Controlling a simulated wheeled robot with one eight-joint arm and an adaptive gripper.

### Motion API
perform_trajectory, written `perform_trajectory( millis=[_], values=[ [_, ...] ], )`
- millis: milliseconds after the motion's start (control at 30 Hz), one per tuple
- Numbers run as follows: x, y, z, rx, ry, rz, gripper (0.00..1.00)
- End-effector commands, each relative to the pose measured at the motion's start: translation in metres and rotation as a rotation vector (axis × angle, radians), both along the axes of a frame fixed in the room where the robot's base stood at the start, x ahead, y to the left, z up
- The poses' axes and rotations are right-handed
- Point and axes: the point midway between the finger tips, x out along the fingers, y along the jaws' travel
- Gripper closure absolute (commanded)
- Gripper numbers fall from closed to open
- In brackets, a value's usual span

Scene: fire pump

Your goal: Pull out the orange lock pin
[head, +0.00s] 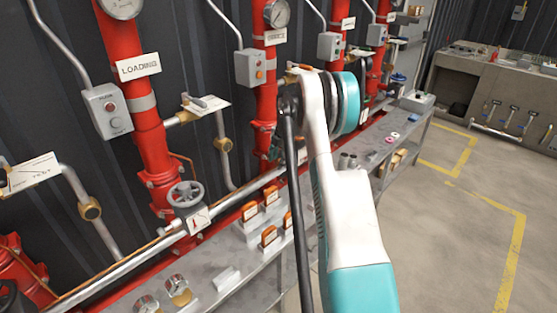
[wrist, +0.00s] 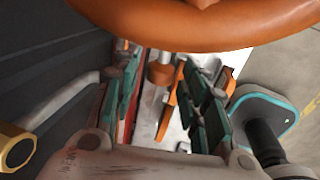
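In the wrist view my gripper (wrist: 168,62) has its two teal fingers spread apart, with nothing held between them. A large orange curved bar or ring (wrist: 190,32) crosses the top of the wrist view, close to the camera and above the fingertips. I cannot tell whether it is the lock pin. A brown-orange round knob (wrist: 160,72) shows in the gap between the fingers, farther off. In the head view my white and teal arm hides most of the gripper and what is in front of it.
Red vertical pipes (head: 150,140) carry grey switch boxes (head: 108,110) and gauges. A handwheel (head: 186,195) stands at the left. Orange-handled pieces (head: 269,236) sit in grey holders on the grey bench (head: 215,255). Floor (head: 465,240) at the right is clear, near a grey counter (head: 495,85).

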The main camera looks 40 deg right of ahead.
Motion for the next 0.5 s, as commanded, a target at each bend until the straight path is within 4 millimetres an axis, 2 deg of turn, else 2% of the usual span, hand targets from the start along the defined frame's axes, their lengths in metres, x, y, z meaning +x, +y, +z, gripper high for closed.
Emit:
perform_trajectory(
  millis=[33,133,333,500],
  values=[
    [0.0,0.0,0.0,0.0,0.0,0.0,0.78],
    [0.0,0.0,0.0,0.0,0.0,0.0,1.0],
    [0.0,0.003,0.0,0.0,0.0,0.001,1.0],
    [-0.001,0.027,0.0,0.001,0.0,0.002,1.0]
  ],
)
